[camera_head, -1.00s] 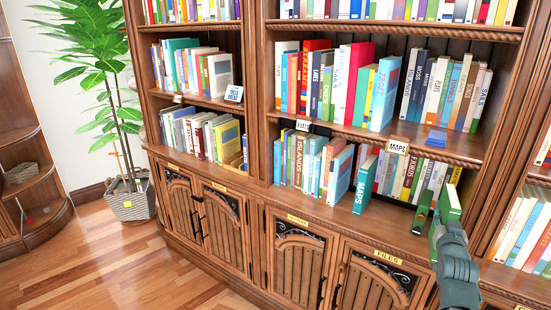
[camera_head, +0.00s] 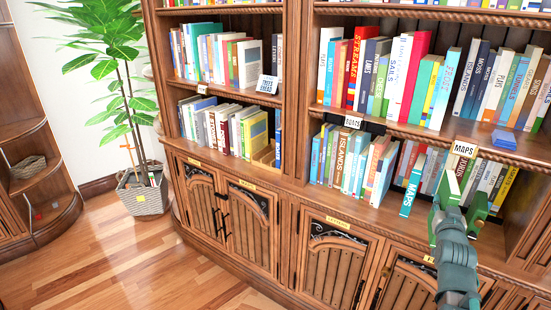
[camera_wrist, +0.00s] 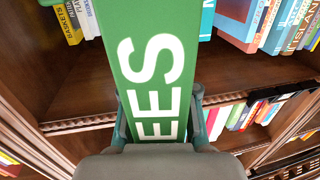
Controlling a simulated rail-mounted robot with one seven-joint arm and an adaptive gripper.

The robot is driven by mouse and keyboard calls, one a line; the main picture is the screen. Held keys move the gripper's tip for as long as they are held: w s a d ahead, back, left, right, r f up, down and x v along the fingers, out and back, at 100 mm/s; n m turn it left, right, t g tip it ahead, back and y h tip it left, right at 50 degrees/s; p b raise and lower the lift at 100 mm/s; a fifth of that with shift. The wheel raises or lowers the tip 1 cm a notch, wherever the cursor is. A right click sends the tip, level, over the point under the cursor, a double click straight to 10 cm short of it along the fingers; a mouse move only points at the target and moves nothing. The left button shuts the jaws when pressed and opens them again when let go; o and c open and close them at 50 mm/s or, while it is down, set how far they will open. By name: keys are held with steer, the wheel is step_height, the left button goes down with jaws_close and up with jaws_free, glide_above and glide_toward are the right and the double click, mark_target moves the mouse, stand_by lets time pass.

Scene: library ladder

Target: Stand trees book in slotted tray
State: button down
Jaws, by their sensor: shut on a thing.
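My gripper (camera_wrist: 160,125) is shut on a green book (camera_wrist: 145,60), whose spine shows the white letters "EES" in the wrist view. The rest of its title is hidden. In the head view the held green book (camera_head: 449,188) is in front of the lower right shelf, just right of a standing teal MAPS book (camera_head: 411,193). My gripper and wrist partly hide it. I cannot clearly make out a slotted tray; a light wooden piece (camera_head: 264,157) stands beside a yellow book on the lower left shelf, and I cannot tell what it is.
Rows of books fill the bookcase shelves. A small blue object (camera_head: 503,139) lies on the shelf above. A potted plant (camera_head: 143,190) stands at left. The floor (camera_head: 130,255) in front is clear.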

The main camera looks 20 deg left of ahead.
steer(key=w+a+b, duration=0.4)
steer(key=a+b, duration=0.6)
steer(key=a, duration=1.5)
steer(key=w+a+b, duration=0.5)
steer(key=a+b, duration=0.5)
steer(key=a, duration=1.5)
steer(key=w+a+b, duration=0.5)
steer(key=a+b, duration=0.5)
steer(key=a, duration=1.5)
steer(key=shift+w+a+b, duration=0.2)
steer(key=shift+w+b, duration=0.05)
steer(key=shift+b, duration=0.1)
steer(key=shift+r, duration=0.1)
